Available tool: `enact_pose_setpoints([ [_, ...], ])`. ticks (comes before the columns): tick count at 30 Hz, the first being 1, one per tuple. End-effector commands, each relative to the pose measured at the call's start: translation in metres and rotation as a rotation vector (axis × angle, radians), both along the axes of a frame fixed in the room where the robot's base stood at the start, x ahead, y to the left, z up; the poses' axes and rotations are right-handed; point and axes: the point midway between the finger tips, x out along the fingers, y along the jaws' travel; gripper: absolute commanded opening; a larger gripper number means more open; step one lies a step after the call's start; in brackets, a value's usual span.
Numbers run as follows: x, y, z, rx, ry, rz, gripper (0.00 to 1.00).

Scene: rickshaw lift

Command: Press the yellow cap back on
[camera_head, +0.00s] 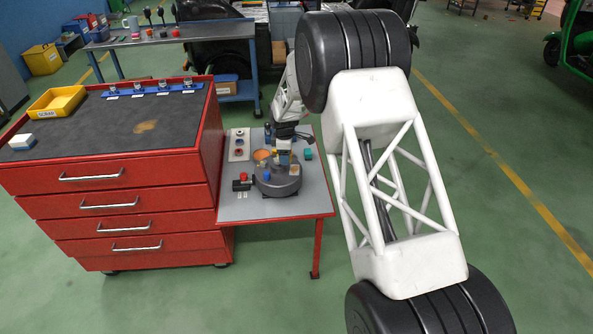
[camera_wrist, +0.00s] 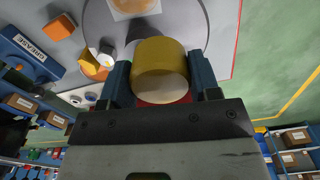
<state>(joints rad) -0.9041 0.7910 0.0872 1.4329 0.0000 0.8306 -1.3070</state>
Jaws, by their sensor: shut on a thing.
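The yellow cap (camera_wrist: 160,66) is a short cylinder with a pale end face, held between the two blue fingers of my gripper (camera_wrist: 160,76) in the wrist view. In the head view my gripper (camera_head: 284,147) is over the far part of a round dark grey turntable (camera_head: 279,186) on the small grey table. The cap shows there only as a small yellow patch at the fingertips. In the wrist view the grey disc (camera_wrist: 187,22) lies beyond the cap. I cannot tell whether the cap touches anything below it, or which object it fits.
An orange bowl (camera_head: 261,154), a blue block (camera_head: 266,175) and a tan block (camera_head: 294,171) are on or by the turntable. A teal block (camera_head: 308,154) stands right of it. A red knob (camera_head: 243,176) is at left. A red drawer cabinet (camera_head: 130,180) adjoins the table.

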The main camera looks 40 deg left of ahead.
Motion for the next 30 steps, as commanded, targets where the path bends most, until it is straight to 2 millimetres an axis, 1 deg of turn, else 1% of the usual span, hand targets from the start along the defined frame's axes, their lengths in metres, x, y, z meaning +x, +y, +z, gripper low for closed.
enact_pose_setpoints([
  [1, 0.001, 0.01, 0.005, 0.002, -0.001, 0.02, 0.3],
  [3, 0.002, 0.021, 0.01, 0.0, 0.0, 0.049, 0.3],
  [6, 0.003, 0.032, 0.018, 0.001, -0.002, 0.081, 0.3],
  [9, 0.003, 0.039, 0.021, 0.0, 0.0, 0.1, 0.3],
  [18, 0.004, 0.043, 0.024, 0.0, 0.0, 0.112, 0.3],
  [30, 0.004, 0.043, 0.021, 0.0, 0.0, 0.111, 0.3],
])
